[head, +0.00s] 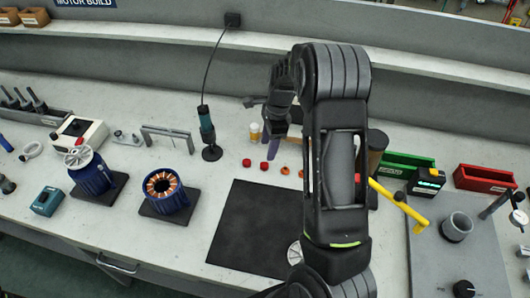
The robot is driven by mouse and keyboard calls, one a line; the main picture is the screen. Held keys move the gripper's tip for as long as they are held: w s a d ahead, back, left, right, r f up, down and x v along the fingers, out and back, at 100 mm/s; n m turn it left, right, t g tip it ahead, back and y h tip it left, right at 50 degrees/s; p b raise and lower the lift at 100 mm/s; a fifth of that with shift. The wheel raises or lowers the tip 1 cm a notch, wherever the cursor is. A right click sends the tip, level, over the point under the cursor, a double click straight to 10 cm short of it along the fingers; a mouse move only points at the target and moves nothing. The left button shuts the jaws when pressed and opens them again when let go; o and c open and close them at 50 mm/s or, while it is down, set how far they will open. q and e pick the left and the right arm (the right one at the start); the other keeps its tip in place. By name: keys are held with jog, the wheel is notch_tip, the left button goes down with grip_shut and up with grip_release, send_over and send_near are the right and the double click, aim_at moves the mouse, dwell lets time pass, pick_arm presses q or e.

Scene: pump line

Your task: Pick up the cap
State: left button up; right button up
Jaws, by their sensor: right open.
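Small red and orange caps lie in a row on the pale bench: one red cap (247,162), a second red cap (264,166) and an orange cap (285,170). Further right the row is hidden by my right arm. A pale round slotted cover (295,252) lies on the black mat, partly hidden by my arm; which piece is the task's cap I cannot tell. My right gripper (278,148) is open, pointing down behind the row, its fingers partly hidden by my arm. No cap shows between them. My left gripper is not in view.
The black mat (245,225) is mostly bare. Left of it stand a motor with copper windings (163,185) and a covered blue motor (92,178). A screwdriver on a stand (208,135), a small bottle (254,131), a green bin (405,165) and a red bin (485,178) stand behind.

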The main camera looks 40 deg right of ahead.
aim_at(264, 165)
jog(key=shift+s+a+r, duration=0.15)
jog(key=shift+s, duration=0.05)
notch_tip(264, 165, down, 3)
jog(key=shift+w+r+b, duration=0.1)
jog(key=shift+r+b, duration=0.1)
jog(key=shift+b, duration=0.8)
jog(key=shift+a, duration=0.1)
jog(key=f+b, duration=0.4)
jog(key=f, duration=0.1)
jog(key=shift+w+a+f, duration=0.2)
jog(key=shift+w+a, duration=0.05)
jog(key=shift+a, duration=0.1)
jog(key=shift+r, duration=0.1)
jog(key=shift+c, duration=0.4)
